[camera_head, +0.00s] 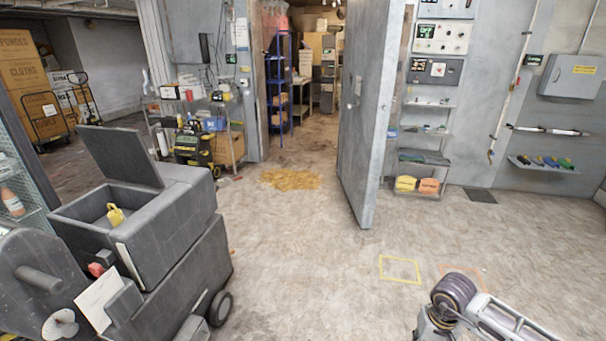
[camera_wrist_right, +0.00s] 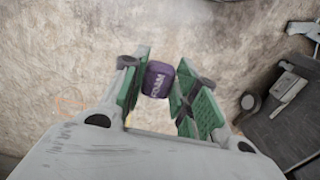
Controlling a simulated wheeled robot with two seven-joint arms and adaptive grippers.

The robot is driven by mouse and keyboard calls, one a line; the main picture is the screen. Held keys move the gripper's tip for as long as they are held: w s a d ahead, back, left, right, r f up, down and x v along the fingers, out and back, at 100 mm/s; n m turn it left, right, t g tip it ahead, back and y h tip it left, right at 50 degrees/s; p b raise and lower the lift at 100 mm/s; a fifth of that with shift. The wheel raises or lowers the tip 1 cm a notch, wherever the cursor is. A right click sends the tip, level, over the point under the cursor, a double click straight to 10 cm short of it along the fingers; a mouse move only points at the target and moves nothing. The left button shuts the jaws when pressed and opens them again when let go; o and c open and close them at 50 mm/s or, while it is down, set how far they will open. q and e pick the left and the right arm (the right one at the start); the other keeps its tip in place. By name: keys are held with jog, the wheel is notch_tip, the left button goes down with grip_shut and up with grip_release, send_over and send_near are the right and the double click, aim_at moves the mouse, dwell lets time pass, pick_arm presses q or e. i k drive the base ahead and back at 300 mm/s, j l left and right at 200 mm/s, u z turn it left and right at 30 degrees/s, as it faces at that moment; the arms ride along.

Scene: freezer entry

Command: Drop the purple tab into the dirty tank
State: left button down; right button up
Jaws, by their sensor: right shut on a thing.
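The purple tab (camera_wrist_right: 157,80), marked "FOAM", is between the green-padded fingers of my right gripper (camera_wrist_right: 160,88) in the right wrist view. The gripper is shut on it and holds it over the pale floor. In the head view only part of my right arm shows at the lower right; its gripper and the tab are out of sight. A grey machine (camera_head: 185,225) stands at the left with its lid (camera_head: 118,152) raised over an open tank (camera_head: 77,207). A yellow piece (camera_head: 115,215) is inside this tank. No label shows whether it is the dirty one. My left gripper is not in view.
A grey door (camera_head: 372,115) stands open in the middle. A yellow-brown spill (camera_head: 291,179) lies before the doorway. Shelves (camera_head: 425,155) stand right of the door. The floor between the machine and my right arm is clear. Dark machine parts (camera_wrist_right: 295,125) show at right in the wrist view.

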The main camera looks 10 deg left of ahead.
aim_at(102, 225)
jog(key=i+l+u, duration=0.1)
jog(key=i, duration=1.2)
jog(key=i+u, duration=0.25)
jog(key=i, duration=0.75)
jog(key=i+l+u, duration=0.1)
jog(key=i+u, duration=0.15)
jog(key=i, duration=0.8)
jog(key=i+u, duration=0.35)
jog(key=i, duration=0.4)
jog(key=i+l+u, duration=0.15)
jog(key=i+u, duration=0.2)
jog(key=i, duration=0.4)
jog(key=i+l+u, duration=0.1)
jog(key=i+u, duration=0.3)
jog(key=i, duration=0.5)
